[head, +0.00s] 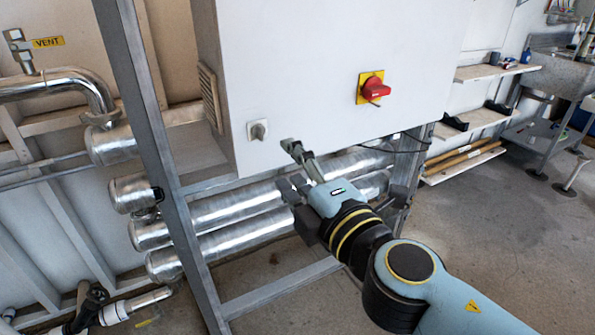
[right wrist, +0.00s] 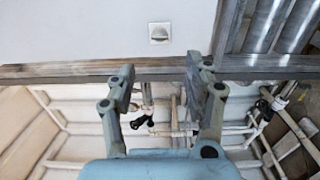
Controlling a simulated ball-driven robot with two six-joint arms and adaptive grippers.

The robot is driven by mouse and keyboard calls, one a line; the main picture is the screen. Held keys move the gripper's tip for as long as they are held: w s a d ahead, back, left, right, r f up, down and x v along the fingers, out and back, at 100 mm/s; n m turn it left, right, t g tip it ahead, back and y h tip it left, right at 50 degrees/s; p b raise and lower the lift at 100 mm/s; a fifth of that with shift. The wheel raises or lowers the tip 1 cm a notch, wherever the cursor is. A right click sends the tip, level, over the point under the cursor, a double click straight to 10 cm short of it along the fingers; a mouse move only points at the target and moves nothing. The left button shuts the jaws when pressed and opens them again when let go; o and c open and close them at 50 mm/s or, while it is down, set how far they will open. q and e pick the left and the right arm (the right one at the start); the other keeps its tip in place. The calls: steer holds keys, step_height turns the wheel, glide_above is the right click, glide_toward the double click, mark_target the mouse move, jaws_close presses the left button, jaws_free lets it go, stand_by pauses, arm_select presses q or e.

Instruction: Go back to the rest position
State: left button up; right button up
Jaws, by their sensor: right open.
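My right gripper (head: 290,147) is in front of the lower part of a white cabinet (head: 300,60) in the head view. In the right wrist view its two fingers (right wrist: 160,80) stand wide apart with nothing between them. A small grey knob (head: 257,130) on the cabinet is just left of the gripper, and it also shows beyond the fingertips in the right wrist view (right wrist: 159,33). The gripper is apart from the knob. A red rotary switch (head: 374,88) on a yellow plate is higher up to the right. My left gripper is not in view.
Silver cylinders (head: 240,207) lie across a grey metal frame (head: 165,150) below the cabinet. Pipes with a VENT label (head: 48,42) are at the left. Shelves (head: 470,150) and a sink (head: 565,72) stand at the right. The floor (head: 510,230) at the right is clear.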

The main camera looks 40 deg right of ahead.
steer(key=shift+s+a, duration=0.15)
steer(key=shift+s, duration=0.45)
step_height(320, 180, down, 18)
steer(key=w+f+m+g+y, duration=0.1)
steer(key=m+g, duration=0.1)
steer(key=g, duration=0.2)
steer(key=s+d+f+m+g, duration=0.15)
steer(key=s+f, duration=0.25)
steer(key=f, duration=0.5)
steer(key=s+d+f+m+g, duration=0.1)
steer(key=s+f+m+g, duration=0.3)
steer(key=f, duration=0.5)
steer(key=s+f+m+g, duration=0.2)
steer(key=s+f, duration=0.3)
steer(key=s, duration=0.4)
steer(key=s+f+m+g+y, duration=0.1)
steer(key=s+f+m+g, duration=0.2)
steer(key=s, duration=0.6)
steer(key=s+f+m+g+y, duration=0.1)
steer(key=s+f+m+g, duration=0.1)
steer(key=s+f, duration=0.5)
steer(key=s+b, duration=0.1)
steer(key=s, duration=0.1)
steer(key=shift+s+d+f+m, duration=0.3)
steer(key=shift+s+f+m, duration=0.05)
steer(key=shift+s+f, duration=0.05)
